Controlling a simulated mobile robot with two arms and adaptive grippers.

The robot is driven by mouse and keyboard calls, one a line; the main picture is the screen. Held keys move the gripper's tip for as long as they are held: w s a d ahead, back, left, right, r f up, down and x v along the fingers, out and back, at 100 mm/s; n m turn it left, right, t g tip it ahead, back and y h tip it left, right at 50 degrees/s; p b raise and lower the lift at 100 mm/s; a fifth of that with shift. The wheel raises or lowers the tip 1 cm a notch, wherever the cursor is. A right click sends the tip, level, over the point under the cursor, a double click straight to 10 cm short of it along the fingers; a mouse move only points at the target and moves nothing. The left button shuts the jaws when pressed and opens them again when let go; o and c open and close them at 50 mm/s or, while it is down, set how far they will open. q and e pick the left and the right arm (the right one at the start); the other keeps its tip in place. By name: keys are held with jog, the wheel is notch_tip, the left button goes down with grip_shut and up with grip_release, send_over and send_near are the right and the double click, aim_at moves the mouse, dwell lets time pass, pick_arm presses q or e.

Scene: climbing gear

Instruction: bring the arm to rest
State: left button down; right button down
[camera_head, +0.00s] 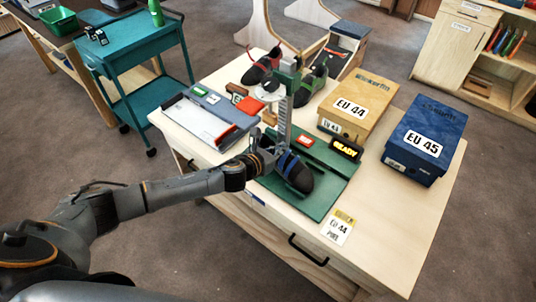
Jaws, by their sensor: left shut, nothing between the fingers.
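My left arm (160,193) reaches in from the lower left over the wooden table. Its gripper (272,150) is shut and empty beside a dark climbing shoe with a blue strap (296,172). The shoe stands on a green mat (325,195) below a grey upright post (285,118). I cannot tell whether the gripper touches the shoe or the post. My right gripper is out of view.
A tan EU 44 box (372,88) and a blue EU 45 box (408,160) stand on the table's right. A READY sign (346,149) is on the mat. A grey tray (197,122) lies left. A teal cart (135,45) stands behind left.

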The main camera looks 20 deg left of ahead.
pick_arm(q)
jog(key=s+d+r+n+y, duration=0.1)
jog(key=s+r+n, duration=0.1)
jog(key=s+n, duration=0.4)
jog(key=s+d+r+n+y, duration=0.1)
jog(key=s+r+n, duration=0.1)
jog(key=s+n, duration=0.4)
jog(key=s+a+f+n+g+y, duration=0.15)
jog(key=s+a+n+g, duration=0.3)
jog(key=s+n, duration=0.8)
jog(key=s+a+f+n+g+y, duration=0.1)
jog(key=s+a+f+n+g, duration=0.3)
jog(key=s+n, duration=0.9)
notch_tip(320, 180, down, 26)
jog(key=d+g+b, duration=0.2)
jog(key=b, duration=0.1)
jog(key=s+a+f+b, duration=0.1)
jog(key=s+f, duration=0.7)
jog(key=f, duration=0.2)
jog(key=s+a+f+g+b, duration=0.1)
jog(key=s+a+f, duration=0.1)
jog(key=s+f, duration=0.7)
jog(key=shift+a+f, duration=0.25)
jog(key=shift+f, duration=0.35)
